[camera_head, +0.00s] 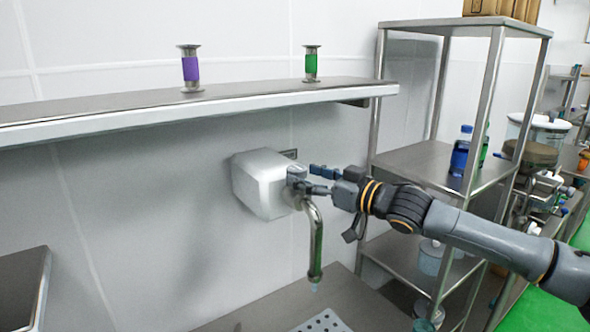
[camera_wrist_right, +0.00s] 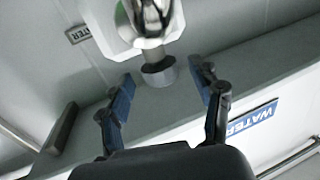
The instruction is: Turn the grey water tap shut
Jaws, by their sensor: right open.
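The water tap is a light grey box (camera_head: 262,186) on the wall with a bent metal spout (camera_head: 316,243) hanging from its front. A small pale spot shows at the spout's tip; I cannot tell whether it is water. The tap's round grey knob (camera_wrist_right: 160,72) shows in the right wrist view, at the end of a shiny metal stem. My right gripper (camera_head: 318,180) is at the front of the tap. In the wrist view its blue-padded fingers (camera_wrist_right: 166,76) are open, one on each side of the knob, with gaps visible. My left gripper is not in view.
A wall shelf (camera_head: 200,104) above the tap bears a purple-banded (camera_head: 190,70) and a green-banded (camera_head: 311,65) metal piece. A metal rack (camera_head: 425,160) with a blue bottle (camera_head: 461,152) stands right. A perforated drain (camera_head: 322,322) lies below the spout. A blue WATER label (camera_wrist_right: 252,122) shows.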

